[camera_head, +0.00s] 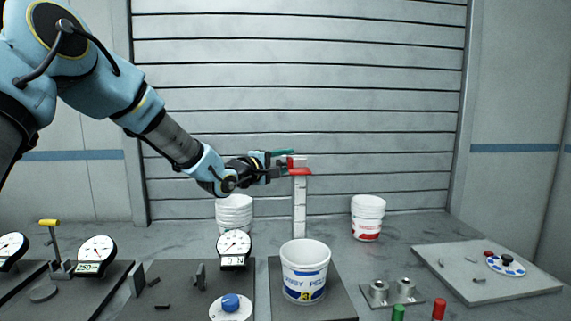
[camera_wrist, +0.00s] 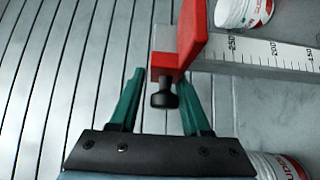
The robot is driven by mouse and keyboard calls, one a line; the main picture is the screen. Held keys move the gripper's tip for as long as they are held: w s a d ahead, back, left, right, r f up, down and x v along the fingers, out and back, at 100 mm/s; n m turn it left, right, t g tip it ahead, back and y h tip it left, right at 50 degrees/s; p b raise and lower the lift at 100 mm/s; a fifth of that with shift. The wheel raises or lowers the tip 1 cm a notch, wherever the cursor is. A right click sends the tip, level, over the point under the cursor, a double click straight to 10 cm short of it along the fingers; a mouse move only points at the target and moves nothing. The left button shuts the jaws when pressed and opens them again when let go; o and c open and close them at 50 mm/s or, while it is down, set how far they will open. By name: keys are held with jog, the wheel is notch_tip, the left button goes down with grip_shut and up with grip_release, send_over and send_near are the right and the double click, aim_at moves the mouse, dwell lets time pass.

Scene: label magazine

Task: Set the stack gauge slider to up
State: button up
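The stack gauge (camera_head: 299,205) is an upright white scale standing behind the white bucket. Its red slider (camera_head: 300,172) sits near the top end of the scale. In the wrist view the red slider (camera_wrist: 185,45) lies just past the 250 mark of the scale (camera_wrist: 268,53), and a black knob (camera_wrist: 164,94) sticks out of it towards me. My gripper (camera_head: 280,163) is beside the slider, on its left in the head view.
A white bucket (camera_head: 304,272) stands in front of the gauge. White bucket stacks (camera_head: 234,215) and (camera_head: 367,217) stand at the back left and right. Several dials, a plate with knobs (camera_head: 485,273) and a slatted shutter (camera_head: 300,90) surround the bench.

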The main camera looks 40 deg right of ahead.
jog(key=shift+o, duration=1.3)
jog(key=shift+r, duration=0.15)
jog(key=s+a+b, duration=0.1)
jog(key=a+b, duration=0.2)
jog(key=a, duration=0.7)
jog(key=shift+a, duration=0.4)
